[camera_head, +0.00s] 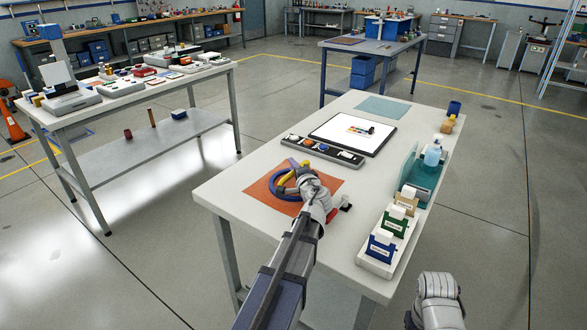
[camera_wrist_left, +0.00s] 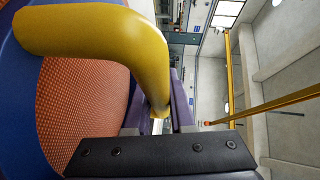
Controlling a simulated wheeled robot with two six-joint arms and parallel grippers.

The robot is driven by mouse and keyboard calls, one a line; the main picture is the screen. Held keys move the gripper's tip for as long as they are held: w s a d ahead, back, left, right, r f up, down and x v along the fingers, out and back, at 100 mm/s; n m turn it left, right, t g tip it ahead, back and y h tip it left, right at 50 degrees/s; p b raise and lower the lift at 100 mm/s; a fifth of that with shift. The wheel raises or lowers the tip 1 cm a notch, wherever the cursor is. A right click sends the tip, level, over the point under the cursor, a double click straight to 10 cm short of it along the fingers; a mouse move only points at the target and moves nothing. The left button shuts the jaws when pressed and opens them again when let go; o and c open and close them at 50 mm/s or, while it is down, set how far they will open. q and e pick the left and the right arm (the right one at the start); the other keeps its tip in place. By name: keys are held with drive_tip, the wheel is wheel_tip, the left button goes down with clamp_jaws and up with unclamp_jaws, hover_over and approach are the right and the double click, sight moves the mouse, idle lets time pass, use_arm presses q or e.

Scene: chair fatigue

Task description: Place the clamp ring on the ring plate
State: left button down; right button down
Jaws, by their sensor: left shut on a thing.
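The clamp ring, a blue ring with a yellow curved handle (camera_head: 284,188), is over the orange square mat (camera_head: 257,188) on the white table. My left gripper (camera_head: 304,172) is at the ring's right side and is shut on it. In the left wrist view the yellow handle (camera_wrist_left: 100,30) fills the upper left, with the blue ring edge (camera_wrist_left: 12,100) and the orange textured surface (camera_wrist_left: 88,100) beyond. Purple parts show beside the handle's end. I cannot tell whether the ring touches the mat. No separate ring plate is clearly recognisable.
A grey strip with several parts (camera_head: 319,150) and a white board with a black edge (camera_head: 352,133) lie behind the mat. Card boxes (camera_head: 381,248) and a teal tray with a bottle (camera_head: 432,156) line the right edge. A green mat (camera_head: 383,108) lies clear at the far end.

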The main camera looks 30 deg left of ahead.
use_arm(q)
drive_tip(key=shift+s+d+f+b, duration=0.15)
drive_tip(key=shift+s+f+b, duration=0.05)
drive_tip(key=shift+f+b, duration=0.2)
drive_tip(key=c, duration=0.8)
unclamp_jaws()
drive_tip(key=shift+w+f, duration=0.1)
drive_tip(key=shift+o, duration=0.2)
drive_tip(key=shift+w+r+p, duration=0.1)
drive_tip(key=shift+r+p, duration=0.4)
drive_tip(key=shift+p, duration=0.1)
drive_tip(key=p+v, duration=0.2)
drive_tip(key=v, duration=1)
drive_tip(key=shift+r, duration=0.1)
